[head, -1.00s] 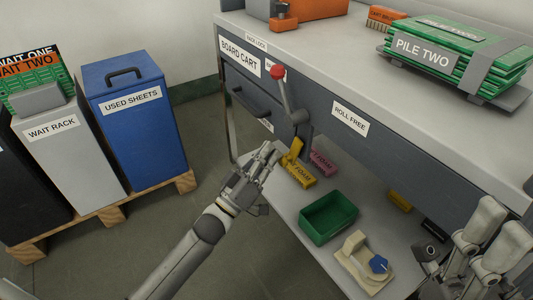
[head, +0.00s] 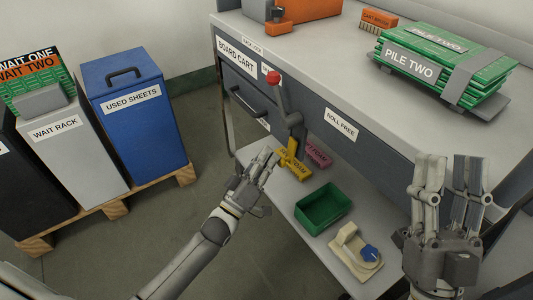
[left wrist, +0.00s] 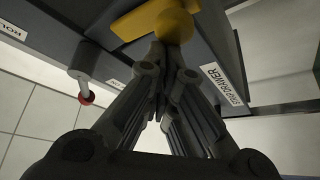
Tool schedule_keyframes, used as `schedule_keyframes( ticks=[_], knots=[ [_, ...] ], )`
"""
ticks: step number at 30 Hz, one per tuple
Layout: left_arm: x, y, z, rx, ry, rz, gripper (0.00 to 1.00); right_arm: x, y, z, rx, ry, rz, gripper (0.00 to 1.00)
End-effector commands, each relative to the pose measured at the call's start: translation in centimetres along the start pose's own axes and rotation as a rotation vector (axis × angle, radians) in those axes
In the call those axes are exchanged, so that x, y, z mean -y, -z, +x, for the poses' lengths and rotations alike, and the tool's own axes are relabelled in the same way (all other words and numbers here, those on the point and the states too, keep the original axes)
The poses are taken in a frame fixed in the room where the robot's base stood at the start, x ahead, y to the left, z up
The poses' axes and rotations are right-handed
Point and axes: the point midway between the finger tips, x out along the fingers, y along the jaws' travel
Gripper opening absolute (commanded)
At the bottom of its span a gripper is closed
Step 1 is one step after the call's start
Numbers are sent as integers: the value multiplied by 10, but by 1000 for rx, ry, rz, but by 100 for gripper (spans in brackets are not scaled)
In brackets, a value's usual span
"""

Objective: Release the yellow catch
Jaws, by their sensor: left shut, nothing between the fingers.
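The yellow catch (head: 290,149) hangs at the cart's front edge, just below the red-knobbed lever. In the left wrist view it shows as a flat yellow arm with a round knob (left wrist: 174,25), right at my fingertips. My left gripper (head: 271,158) is shut and empty, its tips beside the catch on its left. From the wrist, the left fingertips (left wrist: 167,50) sit close under the knob; whether they touch it I cannot tell. My right gripper (head: 452,160) is open and empty, raised in front of the cart at the right.
The red-knobbed lever (head: 274,78) stands above the catch, by the drawer handle (head: 249,104). Foam blocks, a green bin (head: 323,207) and a blue-knobbed holder (head: 347,255) lie on the lower shelf. Green boards (head: 440,65) lie on top.

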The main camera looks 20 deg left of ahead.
Motion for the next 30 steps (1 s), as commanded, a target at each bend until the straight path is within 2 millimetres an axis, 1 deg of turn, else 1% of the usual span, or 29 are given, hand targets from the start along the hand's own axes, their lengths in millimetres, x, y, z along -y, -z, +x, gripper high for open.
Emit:
schedule_keyframes(
  ticks=[1,9,11,14,17,25,30],
  knots=[
    [0,0,0,1,0,0,0,0,-5,-1,16,-1,1,40],
    [0,0,0,0,0,1,0,0,-5,-1,16,-1,2,40],
    [0,0,-1,0,0,1,0,0,-8,-2,26,-1,3,40],
    [1,-1,-5,1,1,0,0,0,-9,-2,26,-1,3,40],
    [1,-1,-16,2,1,0,0,-1,-9,-2,27,-1,3,40],
    [0,-1,-58,2,1,0,0,-1,-9,-3,27,-1,3,40],
    [0,0,-75,0,-2,1,0,-1,-9,-3,27,-1,3,40]
  ],
)
